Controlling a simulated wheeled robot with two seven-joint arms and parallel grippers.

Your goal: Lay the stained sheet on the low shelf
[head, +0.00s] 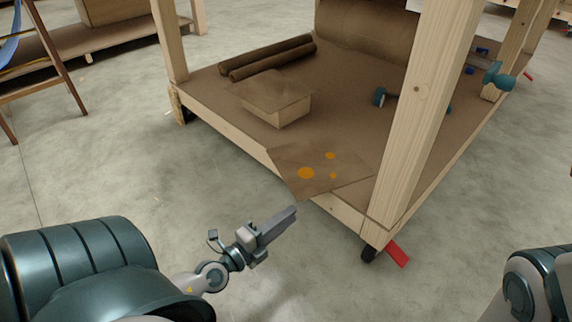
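My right gripper is out of view; only part of my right arm shows at the lower right.
A brown box (276,98), two dark rolls (270,58) and a large roll (368,30) rest on the shelf. A wooden post (423,110) stands right of the sheet. Teal tools (379,97) lie behind it. A wooden chair (57,60) stands at left.

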